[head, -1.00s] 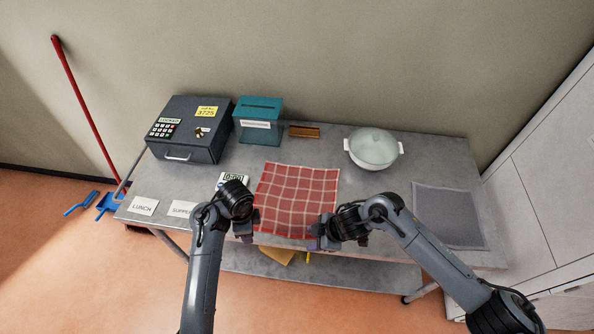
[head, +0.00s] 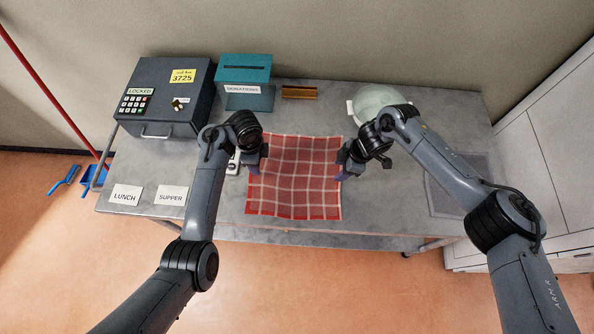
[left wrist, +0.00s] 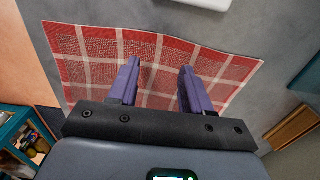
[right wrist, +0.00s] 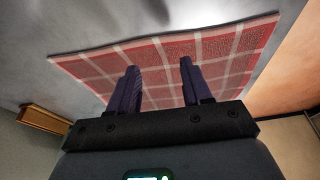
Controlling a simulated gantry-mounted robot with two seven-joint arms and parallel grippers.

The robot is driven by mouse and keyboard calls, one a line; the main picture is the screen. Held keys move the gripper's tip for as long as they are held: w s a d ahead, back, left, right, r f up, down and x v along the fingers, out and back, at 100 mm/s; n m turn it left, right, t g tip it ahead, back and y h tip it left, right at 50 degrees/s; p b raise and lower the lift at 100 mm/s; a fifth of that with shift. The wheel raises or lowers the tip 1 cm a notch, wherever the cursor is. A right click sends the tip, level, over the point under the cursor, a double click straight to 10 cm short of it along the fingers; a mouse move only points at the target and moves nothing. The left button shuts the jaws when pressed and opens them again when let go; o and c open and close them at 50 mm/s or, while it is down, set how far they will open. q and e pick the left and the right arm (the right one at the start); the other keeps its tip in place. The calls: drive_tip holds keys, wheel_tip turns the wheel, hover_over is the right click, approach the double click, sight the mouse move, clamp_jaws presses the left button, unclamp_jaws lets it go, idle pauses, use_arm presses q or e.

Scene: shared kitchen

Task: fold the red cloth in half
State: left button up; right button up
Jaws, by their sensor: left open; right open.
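The red checked cloth (head: 293,185) lies spread flat on the grey table in the head view. My left gripper (head: 258,165) is at its left edge and my right gripper (head: 345,175) is at its right edge. In the left wrist view the cloth (left wrist: 85,65) lies beyond the open, empty fingers of my left gripper (left wrist: 157,85). In the right wrist view the cloth (right wrist: 225,45) lies beyond the open, empty fingers of my right gripper (right wrist: 160,85). I cannot tell whether any fingertip touches the cloth.
A dark lockbox (head: 165,95), a teal donations box (head: 245,82) and a brown block (head: 300,92) stand at the back. LUNCH (head: 125,195) and SUPPER (head: 170,195) cards lie front left. A grey mat (head: 440,200) lies right.

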use_arm(q)
drive_tip(key=shift+f, duration=1.5)
use_arm(e)
drive_tip(key=shift+w+f, duration=0.1)
drive_tip(key=shift+f, duration=1.4)
use_arm(q)
drive_tip(key=shift+f, duration=0.15)
use_arm(e)
drive_tip(key=shift+f, duration=0.2)
use_arm(q)
drive_tip(key=shift+c, duration=0.5)
use_arm(e)
drive_tip(key=shift+c, duration=0.5)
use_arm(q)
drive_tip(key=shift+f, duration=0.1)
clamp_jaws()
use_arm(e)
clamp_jaws()
drive_tip(key=shift+r, duration=0.2)
